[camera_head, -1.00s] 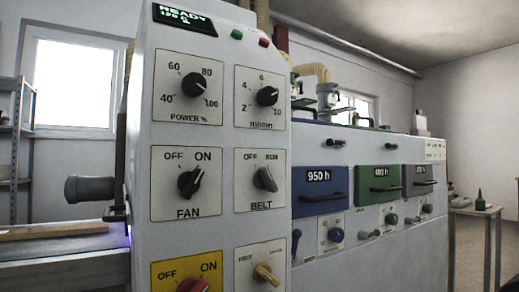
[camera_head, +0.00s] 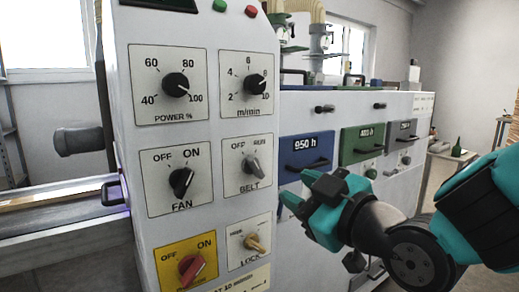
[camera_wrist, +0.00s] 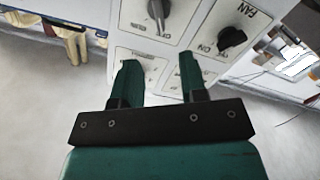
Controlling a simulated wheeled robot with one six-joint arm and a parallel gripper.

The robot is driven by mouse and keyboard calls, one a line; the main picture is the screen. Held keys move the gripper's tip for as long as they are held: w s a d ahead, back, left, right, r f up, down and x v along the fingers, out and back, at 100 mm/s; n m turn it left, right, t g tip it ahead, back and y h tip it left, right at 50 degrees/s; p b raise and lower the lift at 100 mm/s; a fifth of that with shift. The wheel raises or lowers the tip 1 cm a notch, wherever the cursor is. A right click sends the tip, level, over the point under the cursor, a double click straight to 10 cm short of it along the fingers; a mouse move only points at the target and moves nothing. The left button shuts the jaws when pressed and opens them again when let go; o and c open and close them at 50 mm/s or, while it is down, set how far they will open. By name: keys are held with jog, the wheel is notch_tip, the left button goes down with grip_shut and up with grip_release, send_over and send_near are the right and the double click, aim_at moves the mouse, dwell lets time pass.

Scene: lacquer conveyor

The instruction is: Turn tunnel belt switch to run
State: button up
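The belt switch (camera_head: 252,167) is a grey knob on a white plate on the machine's front. OFF is marked at its upper left and RUN at its upper right. Its long grip is tilted from upper left to lower right, its upper end toward OFF. In the wrist view the belt switch (camera_wrist: 158,10) shows upside down at the top edge, partly cut off. My gripper (camera_head: 300,192) is to the right of and lower than the belt plate in the head view, apart from it. The wrist view shows my gripper (camera_wrist: 158,62) open and empty.
The black fan knob (camera_head: 181,182) is left of the belt switch, speed knob (camera_head: 256,84) above, and lock knob (camera_head: 254,242) below. A red switch (camera_head: 191,267) on yellow is at lower left. Blue (camera_head: 307,149) and green (camera_head: 362,142) drawers are at right.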

aim_at(259, 169)
jog(key=p+x, duration=0.5)
jog(key=p, duration=0.2)
jog(key=p+x, duration=0.6)
jog(key=p, duration=0.1)
jog(key=shift+w+r, duration=0.1)
jog(key=shift+r, duration=0.15)
jog(key=shift+w+a+f+p, duration=0.25)
jog(key=shift+w+a+p, duration=0.1)
jog(key=shift+w+p, duration=0.15)
grip_shut()
